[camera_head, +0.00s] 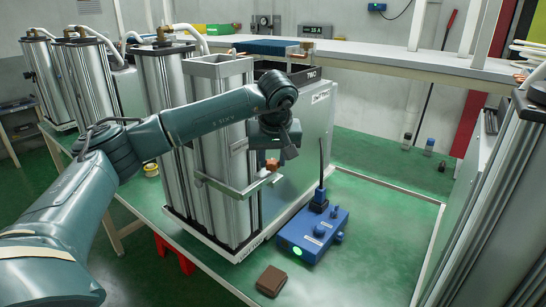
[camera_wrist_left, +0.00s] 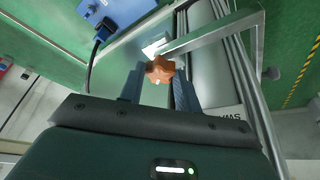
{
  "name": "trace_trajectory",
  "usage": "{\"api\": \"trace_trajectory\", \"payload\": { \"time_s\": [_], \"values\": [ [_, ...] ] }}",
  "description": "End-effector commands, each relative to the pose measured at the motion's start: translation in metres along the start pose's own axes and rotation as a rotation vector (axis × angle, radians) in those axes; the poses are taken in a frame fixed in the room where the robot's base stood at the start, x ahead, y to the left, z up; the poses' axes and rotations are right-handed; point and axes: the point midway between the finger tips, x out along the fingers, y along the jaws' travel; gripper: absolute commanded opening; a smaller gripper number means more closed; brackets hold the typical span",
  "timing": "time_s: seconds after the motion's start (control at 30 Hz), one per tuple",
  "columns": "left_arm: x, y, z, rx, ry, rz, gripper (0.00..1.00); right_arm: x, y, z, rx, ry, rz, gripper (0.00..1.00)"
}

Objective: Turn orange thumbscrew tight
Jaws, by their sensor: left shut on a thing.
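The orange thumbscrew (camera_head: 272,165) sits at the right end of a metal clamp bracket (camera_head: 235,190) across the front of a tall silver column. In the left wrist view the lobed orange head (camera_wrist_left: 160,69) sits between the two fingertips. My left gripper (camera_head: 270,160) comes down to it from above and is shut on it. The fingers (camera_wrist_left: 159,82) flank the head on both sides. The screw's shaft is hidden, so I cannot tell how tight it is. My right gripper is not in view.
A blue box (camera_head: 314,232) with a green light and an upright black rod or cable stands right of the column. A brown block (camera_head: 271,281) lies in front. More silver columns (camera_head: 90,80) stand at the back left. The green bench surface (camera_head: 385,225) at right is clear.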

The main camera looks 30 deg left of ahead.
Motion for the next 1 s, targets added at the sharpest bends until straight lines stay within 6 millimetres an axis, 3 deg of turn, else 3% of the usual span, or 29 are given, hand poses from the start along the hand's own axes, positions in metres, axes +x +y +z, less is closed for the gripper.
{"api": "trace_trajectory", "payload": {
  "time_s": [0.6, 1.0],
  "values": [
    [-0.0005, -0.0049, -0.0020, 0.410, 0.002, 0.172, 0.10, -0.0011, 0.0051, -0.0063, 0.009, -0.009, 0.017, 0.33],
    [0.0000, -0.0057, -0.0025, 0.560, 0.001, 0.234, 0.10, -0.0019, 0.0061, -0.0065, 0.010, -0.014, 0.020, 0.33]
  ]
}}
